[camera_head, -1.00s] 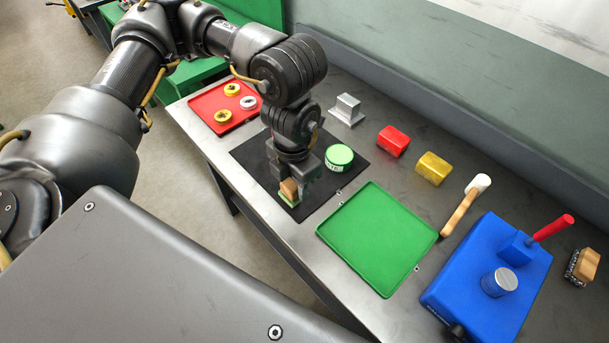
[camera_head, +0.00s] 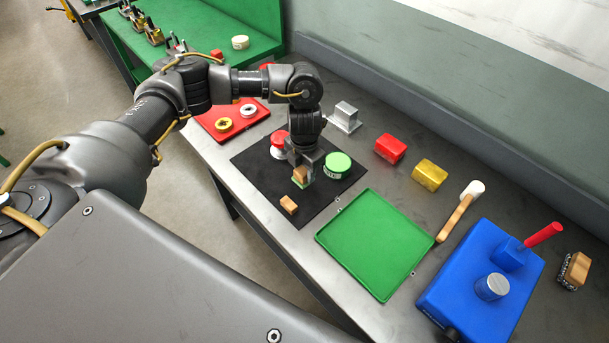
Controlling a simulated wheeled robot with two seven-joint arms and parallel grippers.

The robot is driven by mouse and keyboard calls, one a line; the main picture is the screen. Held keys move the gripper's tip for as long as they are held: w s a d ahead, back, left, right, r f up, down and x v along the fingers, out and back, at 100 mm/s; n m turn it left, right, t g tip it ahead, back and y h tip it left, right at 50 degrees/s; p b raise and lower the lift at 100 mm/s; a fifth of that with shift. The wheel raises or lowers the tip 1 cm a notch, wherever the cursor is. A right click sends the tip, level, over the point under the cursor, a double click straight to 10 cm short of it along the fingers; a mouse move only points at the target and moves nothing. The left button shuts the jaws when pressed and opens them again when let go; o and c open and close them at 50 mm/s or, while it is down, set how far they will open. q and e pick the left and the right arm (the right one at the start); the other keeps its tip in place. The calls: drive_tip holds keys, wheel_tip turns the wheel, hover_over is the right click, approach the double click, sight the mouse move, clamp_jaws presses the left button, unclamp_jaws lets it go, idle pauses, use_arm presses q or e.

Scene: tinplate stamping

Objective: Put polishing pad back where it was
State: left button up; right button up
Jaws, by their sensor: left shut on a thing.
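My left gripper (camera_head: 304,168) is shut on the polishing pad, a small wooden block with a green face (camera_head: 300,178), over the black mat (camera_head: 253,175). I cannot tell whether the pad touches the mat. A second small wooden block (camera_head: 289,204) lies on the mat near its front edge. A round green-lidded tin (camera_head: 338,164) stands just right of the gripper. A red-topped round tin (camera_head: 279,141) stands to its left, partly hidden by my arm. My right gripper is not in view.
A red tray (camera_head: 209,122) with round parts lies beyond the mat. The green tray (camera_head: 375,245) is empty. Red (camera_head: 390,149) and yellow (camera_head: 430,175) blocks, a grey metal block (camera_head: 345,117), a mallet (camera_head: 460,212), a blue fixture (camera_head: 480,280) and a brush (camera_head: 576,269) stand around.

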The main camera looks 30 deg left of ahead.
sight(305, 176)
use_arm(q)
wheel_tip(305, 176, down, 3)
drive_tip(key=shift+p, duration=0.4)
drive_tip(key=shift+f, duration=0.1)
drive_tip(key=shift+f+b, duration=0.2)
drive_tip(key=shift+b, duration=0.1)
drive_tip(key=o, duration=0.9)
drive_tip(key=shift+r, duration=0.15)
drive_tip(key=shift+r+p, duration=0.3)
drive_tip(key=shift+p, duration=0.05)
wheel_tip(305, 176, up, 12)
drive_tip(key=shift+f+b, duration=0.2)
drive_tip(key=shift+b, duration=0.55)
